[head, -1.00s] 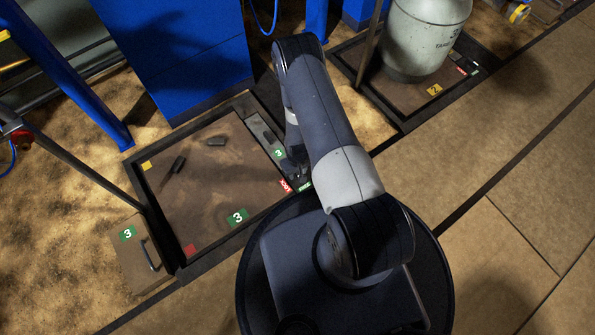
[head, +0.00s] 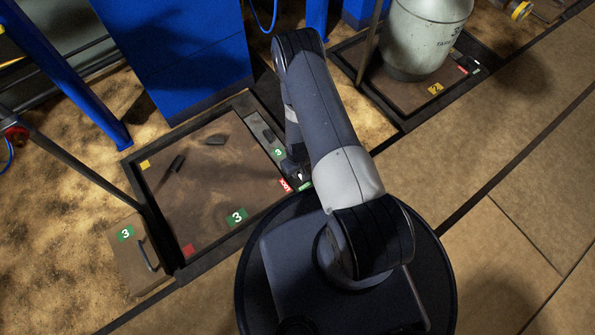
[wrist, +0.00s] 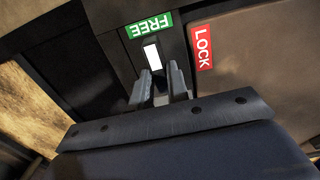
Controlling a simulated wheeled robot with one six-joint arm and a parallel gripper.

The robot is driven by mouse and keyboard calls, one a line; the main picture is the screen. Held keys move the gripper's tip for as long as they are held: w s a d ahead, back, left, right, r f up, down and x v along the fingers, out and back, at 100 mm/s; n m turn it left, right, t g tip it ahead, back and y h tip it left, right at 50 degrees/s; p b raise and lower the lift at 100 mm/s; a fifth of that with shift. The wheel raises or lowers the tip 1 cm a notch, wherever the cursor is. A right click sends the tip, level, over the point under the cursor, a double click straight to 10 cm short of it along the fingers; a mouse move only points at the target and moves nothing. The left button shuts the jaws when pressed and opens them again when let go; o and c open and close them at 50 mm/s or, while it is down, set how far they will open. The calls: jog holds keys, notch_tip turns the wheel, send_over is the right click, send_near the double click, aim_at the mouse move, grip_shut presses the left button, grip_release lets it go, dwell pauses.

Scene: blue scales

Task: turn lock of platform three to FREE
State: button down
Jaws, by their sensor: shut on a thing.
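Platform three (head: 215,190) is a brown sunken plate in a dark frame, with a green "3" tag (head: 237,216). At its right corner are a red LOCK label (head: 285,185) and a green FREE label (head: 305,186). In the wrist view, the lock lever (wrist: 152,56) has a white end that points at the FREE label (wrist: 150,26); the LOCK label (wrist: 203,46) is to its right. My gripper (wrist: 160,80) is shut on the lever, a finger on each side. The lever's lower part is hidden between the fingers. In the head view my arm mostly covers the gripper.
A hatch with a handle (head: 140,262) is at left. A blue cabinet (head: 180,55) stands behind. A grey cylinder (head: 425,40) stands on platform two at upper right. The floor at right is clear.

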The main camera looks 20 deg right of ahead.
jog(key=c, duration=1.4)
grip_release()
jog(key=shift+o, duration=0.2)
notch_tip(320, 180, up, 11)
jog(key=p, duration=0.4)
jog(key=shift+p, duration=0.35)
jog(key=shift+f, duration=0.2)
notch_tip(320, 180, down, 11)
jog(key=b, duration=0.5)
jog(key=shift+f, duration=0.15)
jog(key=shift+r+p, duration=0.45)
jog(key=shift+p, duration=0.15)
jog(key=shift+m+p, duration=0.3)
jog(key=shift+m, duration=0.4)
